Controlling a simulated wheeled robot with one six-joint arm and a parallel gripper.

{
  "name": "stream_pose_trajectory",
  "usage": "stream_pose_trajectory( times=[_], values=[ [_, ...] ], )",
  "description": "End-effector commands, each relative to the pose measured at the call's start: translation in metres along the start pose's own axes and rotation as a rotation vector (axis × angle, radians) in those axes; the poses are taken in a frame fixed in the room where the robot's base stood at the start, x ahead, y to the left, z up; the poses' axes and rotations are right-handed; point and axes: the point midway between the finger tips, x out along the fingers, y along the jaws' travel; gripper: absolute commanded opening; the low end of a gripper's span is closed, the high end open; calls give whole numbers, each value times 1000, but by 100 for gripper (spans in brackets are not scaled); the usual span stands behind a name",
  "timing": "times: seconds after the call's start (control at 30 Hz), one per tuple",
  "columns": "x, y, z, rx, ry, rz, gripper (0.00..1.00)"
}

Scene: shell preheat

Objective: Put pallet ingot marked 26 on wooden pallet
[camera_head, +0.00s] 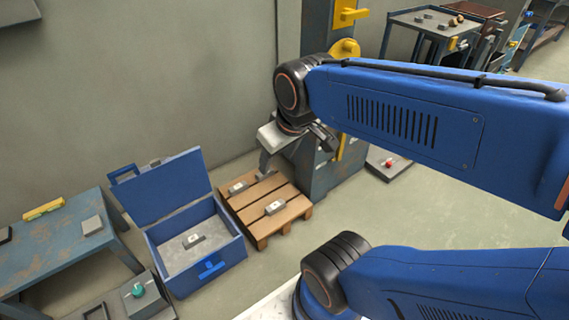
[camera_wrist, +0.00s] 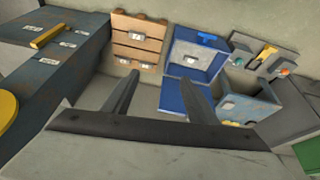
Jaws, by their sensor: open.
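Another grey ingot (camera_head: 194,240) lies inside the open blue chest (camera_head: 240,250). The markings are too small to read, so I cannot tell which is 26. My gripper (camera_head: 270,166) is above the pallet's far side, partly hidden by my arm. In the wrist view my gripper (camera_wrist: 162,78) is open and empty, with the pallet (camera_wrist: 125,25) and chest ingot (camera_wrist: 190,60) beyond its fingers.
The chest's raised lid (camera_head: 160,187) stands by the wall. A blue worktable (camera_head: 45,250) is at the left, with a grey block (camera_head: 92,225) and a yellow level (camera_head: 44,209). The blue column (camera_head: 325,180) stands right of the pallet. Floor is clear in front of the pallet.

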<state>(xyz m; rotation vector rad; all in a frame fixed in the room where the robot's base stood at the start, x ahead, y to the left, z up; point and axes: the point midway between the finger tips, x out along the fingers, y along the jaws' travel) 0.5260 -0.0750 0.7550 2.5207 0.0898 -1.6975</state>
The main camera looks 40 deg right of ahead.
Motion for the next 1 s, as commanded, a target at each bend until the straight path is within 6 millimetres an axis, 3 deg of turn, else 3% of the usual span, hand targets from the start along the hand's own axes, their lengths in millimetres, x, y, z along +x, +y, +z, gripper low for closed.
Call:
stream_pose_trajectory(
  times=[0.1, 0.3, 1.0],
  values=[
    [-12, -5, 16, 59, 19, -2, 53],
    [-20, -8, 29, 111, 29, -6, 53],
    [-20, -8, 30, 114, 29, -6, 53]
  ],
)
